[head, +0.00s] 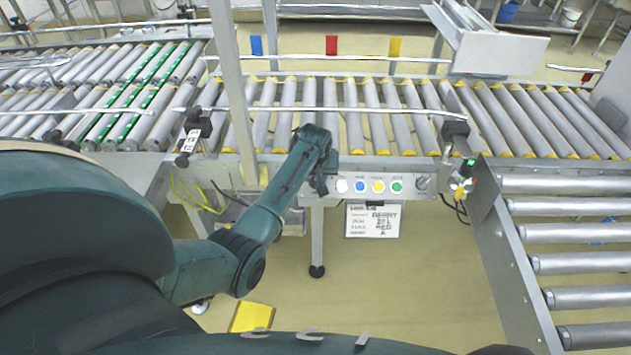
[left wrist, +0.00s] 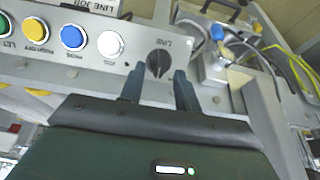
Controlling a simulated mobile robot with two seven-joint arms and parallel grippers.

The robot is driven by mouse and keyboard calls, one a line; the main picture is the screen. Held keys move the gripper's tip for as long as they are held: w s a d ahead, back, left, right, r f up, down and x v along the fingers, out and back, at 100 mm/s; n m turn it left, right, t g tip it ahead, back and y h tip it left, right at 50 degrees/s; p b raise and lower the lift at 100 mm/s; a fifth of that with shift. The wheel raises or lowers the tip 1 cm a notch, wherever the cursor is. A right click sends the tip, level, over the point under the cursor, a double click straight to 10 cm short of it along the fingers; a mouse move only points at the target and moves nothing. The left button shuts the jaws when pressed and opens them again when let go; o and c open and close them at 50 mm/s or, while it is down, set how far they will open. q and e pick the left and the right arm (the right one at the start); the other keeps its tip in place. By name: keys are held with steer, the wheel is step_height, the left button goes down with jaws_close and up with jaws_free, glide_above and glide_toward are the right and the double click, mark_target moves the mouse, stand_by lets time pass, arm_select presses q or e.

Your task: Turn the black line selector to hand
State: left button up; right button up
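The black line selector (left wrist: 158,63) is a round knob on the grey control panel (left wrist: 100,62), beside a label reading LINE. In the left wrist view the panel appears upside down; the knob's grip bar is near upright, slightly tilted. My left gripper (left wrist: 159,88) is open, one finger towards each side of the selector, with a gap between them. I cannot tell whether the fingertips touch the knob. In the head view my left gripper (head: 321,184) is at the panel's left end and hides the selector. My right gripper is not in view.
A white button (left wrist: 111,44) is closest to the selector, then blue (left wrist: 73,37), yellow (left wrist: 36,31) and green ones. A second knob (head: 422,183) is at the panel's right end. A paper sign (head: 372,220) hangs below. Roller conveyors (head: 370,125) run behind; yellow cables (head: 197,195) hang left.

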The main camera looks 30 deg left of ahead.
arm_select(q)
steer(key=shift+x, duration=1)
jaws_close()
